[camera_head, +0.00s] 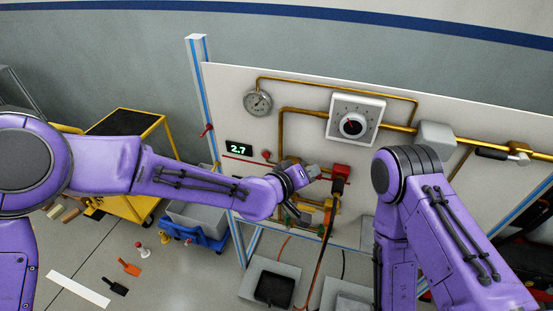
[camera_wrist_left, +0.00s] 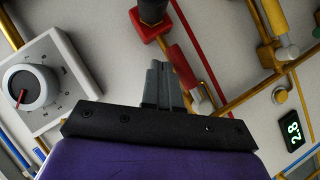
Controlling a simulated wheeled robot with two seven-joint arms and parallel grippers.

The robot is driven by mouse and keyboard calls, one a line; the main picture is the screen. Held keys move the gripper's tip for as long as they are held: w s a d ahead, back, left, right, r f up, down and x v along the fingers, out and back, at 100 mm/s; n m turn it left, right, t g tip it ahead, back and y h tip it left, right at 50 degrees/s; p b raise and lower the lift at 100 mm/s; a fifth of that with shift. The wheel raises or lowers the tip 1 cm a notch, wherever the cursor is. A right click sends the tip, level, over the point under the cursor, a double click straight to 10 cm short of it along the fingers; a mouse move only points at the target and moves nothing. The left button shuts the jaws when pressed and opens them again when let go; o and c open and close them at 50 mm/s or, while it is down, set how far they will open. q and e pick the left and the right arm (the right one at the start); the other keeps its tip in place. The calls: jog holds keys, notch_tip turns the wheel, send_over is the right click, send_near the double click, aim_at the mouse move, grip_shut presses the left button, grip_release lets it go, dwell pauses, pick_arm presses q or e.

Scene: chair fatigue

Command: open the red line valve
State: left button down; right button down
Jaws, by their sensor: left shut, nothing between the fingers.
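My left gripper (camera_head: 312,172) reaches in from the left to the white panel. In the left wrist view its grey fingers (camera_wrist_left: 165,82) are together and empty. A red lever-like part (camera_wrist_left: 182,62) lies just beyond and right of the fingertips; I cannot tell whether they touch. A thin red line (camera_wrist_left: 198,45) runs past it, and also shows left of the gripper in the head view (camera_head: 252,160). I cannot tell for sure which part is the red line valve. In the head view the gripper and wrist hide part of the piping. My right gripper is out of view.
A red block (camera_head: 342,170) with a black plug and cable sits close right of my left gripper. The panel also bears a dial box (camera_head: 354,120), a gauge (camera_head: 258,102), brass pipes and a display (camera_head: 238,149). My right arm covers the panel's lower right.

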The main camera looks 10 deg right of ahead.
pick_arm(q)
jog(key=s+a+r, duration=0.4)
jog(key=s+r, duration=0.4)
jog(key=r, duration=0.1)
jog(key=shift+s+r, duration=0.15)
jog(key=shift+r, duration=0.1)
